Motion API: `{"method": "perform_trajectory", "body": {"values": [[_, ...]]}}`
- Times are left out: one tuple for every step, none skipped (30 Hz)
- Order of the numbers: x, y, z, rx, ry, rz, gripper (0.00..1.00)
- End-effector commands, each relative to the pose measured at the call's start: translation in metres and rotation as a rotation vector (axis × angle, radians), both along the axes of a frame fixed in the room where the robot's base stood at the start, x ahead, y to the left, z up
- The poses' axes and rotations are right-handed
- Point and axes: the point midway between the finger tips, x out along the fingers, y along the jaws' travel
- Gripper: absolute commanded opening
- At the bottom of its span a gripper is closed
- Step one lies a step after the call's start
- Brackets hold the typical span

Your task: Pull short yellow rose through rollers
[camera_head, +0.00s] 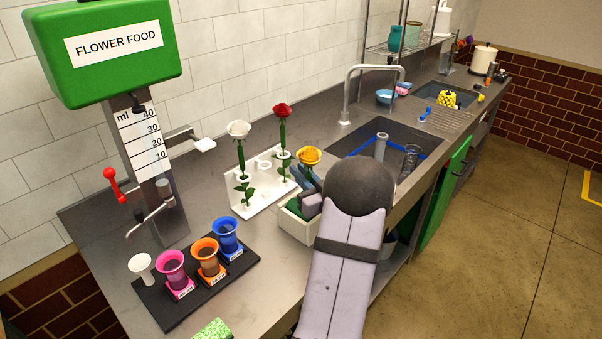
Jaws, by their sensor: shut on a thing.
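A yellow rose (310,156) stands upright with its bloom at the top, just left of my dark wrist. My gripper (307,181) is right below the bloom and is shut on the rose; my arm hides most of the fingers and the stem. A white box (297,228) with green inside sits under my gripper, partly hidden by my arm. I cannot clearly make out the rollers.
A white rack (262,203) holds a white rose (239,130) and a red rose (283,112) close to the left. A black tray (191,299) with several coloured vases lies front left. A green flower food dispenser (105,45) stands behind it. A sink (385,142) lies behind right.

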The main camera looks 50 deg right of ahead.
Motion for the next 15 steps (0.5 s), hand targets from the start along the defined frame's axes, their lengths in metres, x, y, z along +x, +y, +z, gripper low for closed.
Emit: {"method": "perform_trajectory", "body": {"values": [[0.0, 0.0, 0.004, 0.0, -0.001, 0.001, 0.0], [0.0, 0.0, 0.006, 0.0, -0.001, 0.001, 0.0], [0.0, 0.0, 0.008, 0.0, -0.001, 0.001, 0.0], [0.0, 0.0, 0.009, 0.0, -0.001, 0.001, 0.0], [0.0, 0.0, 0.011, 0.0, -0.001, 0.001, 0.0], [0.0, 0.001, 0.013, 0.0, -0.001, 0.001, 0.0], [0.0, 0.0, 0.015, 0.0, -0.001, 0.001, 0.0], [0.0, 0.001, 0.016, 0.0, -0.001, 0.001, 0.0], [0.0, 0.001, 0.018, 0.0, -0.001, 0.001, 0.0], [0.0, 0.0, 0.019, 0.0, -0.001, 0.001, 0.0], [0.0, 0.0, 0.021, 0.0, -0.001, 0.001, 0.0], [0.0, 0.001, 0.023, 0.0, -0.001, 0.001, 0.0], [0.0, 0.001, 0.024, 0.0, -0.001, 0.001, 0.0], [0.0, 0.001, 0.026, 0.0, -0.001, 0.001, 0.0], [0.0, 0.001, 0.028, 0.0, -0.001, 0.001, 0.0]]}}
